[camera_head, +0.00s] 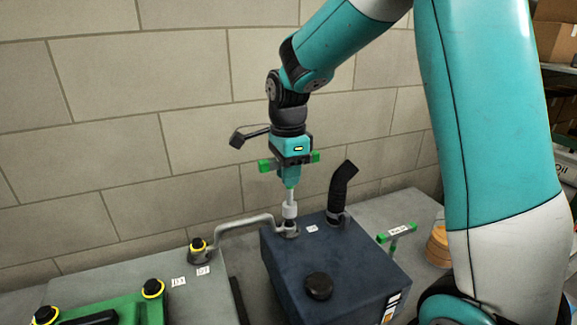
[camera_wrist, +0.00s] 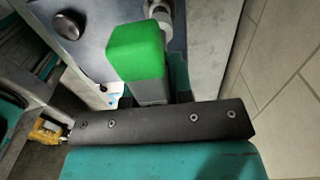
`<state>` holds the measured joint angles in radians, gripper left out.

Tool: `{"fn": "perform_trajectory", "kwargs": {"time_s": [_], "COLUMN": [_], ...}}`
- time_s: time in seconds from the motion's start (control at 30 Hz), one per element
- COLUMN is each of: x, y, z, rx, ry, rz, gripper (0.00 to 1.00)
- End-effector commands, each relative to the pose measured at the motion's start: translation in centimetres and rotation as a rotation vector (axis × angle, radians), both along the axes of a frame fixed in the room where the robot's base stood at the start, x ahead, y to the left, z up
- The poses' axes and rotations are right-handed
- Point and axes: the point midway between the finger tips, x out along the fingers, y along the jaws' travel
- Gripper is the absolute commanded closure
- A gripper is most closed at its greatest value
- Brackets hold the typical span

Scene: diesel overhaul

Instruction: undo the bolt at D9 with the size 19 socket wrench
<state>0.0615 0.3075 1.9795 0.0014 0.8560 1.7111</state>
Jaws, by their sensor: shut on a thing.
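My gripper (camera_head: 291,172) is shut on a T-handled socket wrench, with the wrench's green handle ends sticking out on both sides. The handle's green end (camera_wrist: 137,50) fills the middle of the wrist view. The wrench's pale shaft and socket (camera_head: 290,208) point down, nearly upright, over the pipe's end fitting (camera_head: 289,231) on the dark blue tank. The socket seems to be at or just above that fitting; I cannot tell whether it is seated. The bolt is hidden beneath it. A small label (camera_head: 312,229) lies beside it, too small to read.
The dark blue tank (camera_head: 345,262) has a black cap (camera_head: 319,286) and an upright black hose (camera_head: 341,190). Another green T-handle (camera_head: 397,232) stands right of the tank. A block wall is close behind.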

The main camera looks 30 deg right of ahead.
Motion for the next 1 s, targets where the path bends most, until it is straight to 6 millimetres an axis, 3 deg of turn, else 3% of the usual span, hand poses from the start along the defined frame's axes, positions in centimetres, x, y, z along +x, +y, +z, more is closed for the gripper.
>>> {"fn": "perform_trajectory", "kwargs": {"time_s": [1.0], "x": [0.02], "y": [0.14], "z": [-1.52], "rx": [0.000], "ry": [-0.001], "rz": [0.003], "gripper": [1.00]}}
